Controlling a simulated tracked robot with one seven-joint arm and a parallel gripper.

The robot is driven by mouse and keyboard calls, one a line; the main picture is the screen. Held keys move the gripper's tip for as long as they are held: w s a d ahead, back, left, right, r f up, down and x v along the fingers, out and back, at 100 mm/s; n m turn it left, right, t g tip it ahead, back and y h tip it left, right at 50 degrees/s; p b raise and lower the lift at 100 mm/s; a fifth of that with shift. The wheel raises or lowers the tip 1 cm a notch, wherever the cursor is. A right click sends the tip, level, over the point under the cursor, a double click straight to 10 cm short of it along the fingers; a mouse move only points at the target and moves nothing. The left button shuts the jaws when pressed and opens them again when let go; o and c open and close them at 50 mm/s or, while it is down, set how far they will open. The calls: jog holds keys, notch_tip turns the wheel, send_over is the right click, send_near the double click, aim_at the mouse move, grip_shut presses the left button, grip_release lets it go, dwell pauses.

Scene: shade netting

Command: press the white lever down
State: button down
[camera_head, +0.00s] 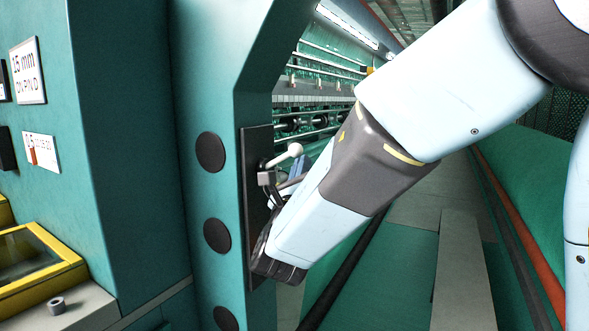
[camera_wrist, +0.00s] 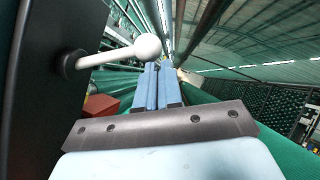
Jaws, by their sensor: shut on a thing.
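The white lever (camera_head: 284,157) is a thin rod with a round ball knob. It stands out from a dark upright plate (camera_head: 257,200) on the green machine post, and its knob end is tilted up in the head view. In the wrist view the lever (camera_wrist: 118,56) points right from its dark pivot. My gripper (camera_wrist: 158,68) has its blue fingers shut close together. The tips show just below and right of the knob; I cannot tell if they touch it. I see nothing clearly between them. In the head view the fingers (camera_head: 299,167) are partly hidden by my wrist.
A red block (camera_wrist: 100,106) shows below the lever in the wrist view. A yellow-framed box (camera_head: 35,262) and a small grey ring (camera_head: 57,304) sit at the left. Rollers and netting machinery run back behind the post. A floor aisle (camera_head: 455,255) lies to the right.

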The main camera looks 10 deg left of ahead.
jog(key=shift+w+r, duration=0.1)
jog(key=shift+r, duration=0.4)
jog(key=s+d+f, duration=0.3)
jog(key=s+f, duration=0.5)
jog(key=s, duration=0.2)
jog(key=shift+s, duration=0.4)
jog(key=shift+d+f, duration=0.1)
